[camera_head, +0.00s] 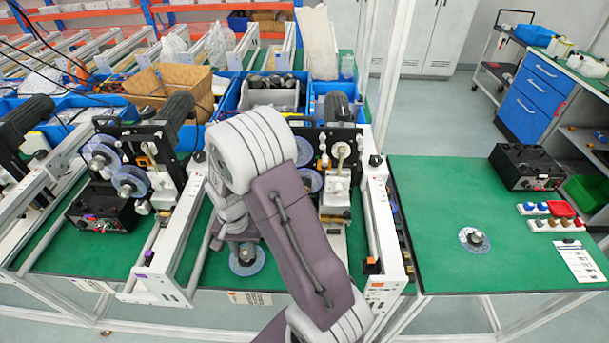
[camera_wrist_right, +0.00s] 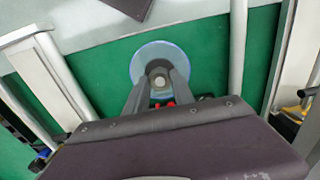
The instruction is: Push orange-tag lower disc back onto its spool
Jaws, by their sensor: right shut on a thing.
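My right gripper (camera_wrist_right: 158,78) is shut on the raised hub of a pale disc with a bluish rim (camera_wrist_right: 148,52). The same disc (camera_head: 259,266) shows in the head view low between two white rails, over the green table; I cannot tell whether it touches the table. An orange tag (camera_head: 371,266) marks the front end of the rail right of my arm. On the machine behind my arm, an upper disc (camera_head: 303,151) and a lower disc (camera_head: 311,180) show, partly hidden by my arm. My left gripper is out of view.
A purple-tagged rail (camera_head: 149,258) stands left of my arm, beside another machine with two discs (camera_head: 129,181). A separate disc (camera_head: 474,240) lies on the right green table (camera_head: 440,200), near a black box (camera_head: 526,167). Blue bins stand behind the machines.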

